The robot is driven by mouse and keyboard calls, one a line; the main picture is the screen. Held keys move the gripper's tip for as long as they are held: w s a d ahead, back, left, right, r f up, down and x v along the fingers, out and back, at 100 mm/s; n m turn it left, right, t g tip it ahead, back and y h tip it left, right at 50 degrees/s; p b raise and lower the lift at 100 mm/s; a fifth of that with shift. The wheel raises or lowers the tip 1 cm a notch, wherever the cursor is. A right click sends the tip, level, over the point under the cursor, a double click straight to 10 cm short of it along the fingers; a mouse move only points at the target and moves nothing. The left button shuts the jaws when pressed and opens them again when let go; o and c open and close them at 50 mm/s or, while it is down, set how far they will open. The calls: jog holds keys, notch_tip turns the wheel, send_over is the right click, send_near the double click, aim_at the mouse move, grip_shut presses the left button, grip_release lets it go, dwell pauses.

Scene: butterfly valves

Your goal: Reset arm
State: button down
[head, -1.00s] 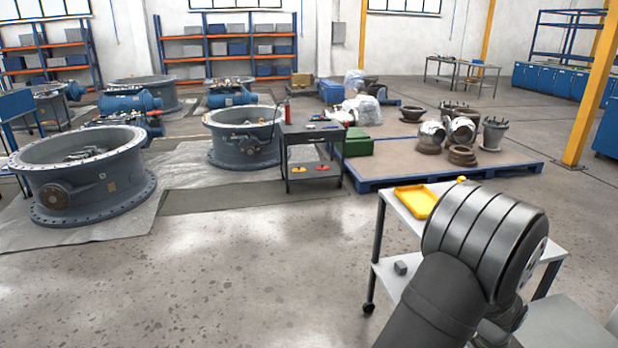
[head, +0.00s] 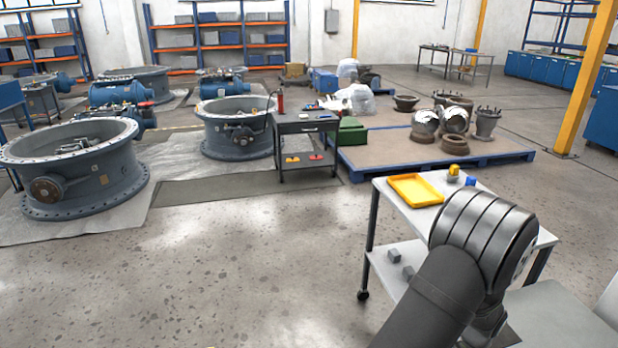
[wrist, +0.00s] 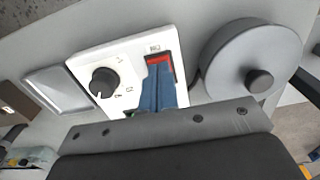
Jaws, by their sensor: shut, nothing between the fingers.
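My arm (head: 460,255) shows at the lower right of the head view, in front of a light cart. My gripper's end is hidden there. In the wrist view, my gripper (wrist: 158,66) shows as two blue fingers pressed together, with nothing between them. Its tips overlap a white panel (wrist: 92,57), close to a red-edged slot or mark (wrist: 158,61). Whether they touch it cannot be told. The panel bears a black knob (wrist: 103,82). A grey round disc with a dark centre knob (wrist: 258,78) lies to its right.
The cart (head: 385,200) carries a yellow tray (head: 416,189), a yellow item (head: 453,173) and a blue item (head: 470,182). A dark tool cart (head: 305,124) stands further back, with large grey valve bodies (head: 75,165) at left. The floor between is open.

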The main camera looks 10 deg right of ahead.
jog(key=d+r+y, duration=0.1)
jog(key=d+r, duration=0.1)
jog(key=r, duration=0.6)
jog(key=d+r, duration=0.2)
jog(key=r, duration=0.7)
jog(key=shift+a+f, duration=0.2)
jog(key=shift+f, duration=0.9)
jog(key=shift+a+f, duration=0.15)
jog(key=shift+f, duration=0.9)
jog(key=c, duration=2.1)
grip_release()
jog(key=o, duration=0.3)
jog(key=shift+s+d+r, duration=0.1)
jog(key=shift+s+d, duration=0.05)
jog(key=shift+d, duration=0.05)
jog(key=o, duration=1.1)
jog(key=shift+h, duration=0.5)
jog(key=s+d+r, duration=0.1)
jog(key=s+d, duration=0.2)
jog(key=s+d+r, duration=0.1)
jog(key=d, duration=0.1)
jog(key=shift+s+d+r, duration=0.1)
jog(key=shift+s+r, duration=0.15)
jog(key=shift+r, duration=0.05)
jog(key=o, duration=0.7)
notch_tip(320, 180, down, 2)
jog(key=shift+f, duration=0.15)
notch_tip(320, 180, down, 7)
jog(key=shift+f, duration=0.15)
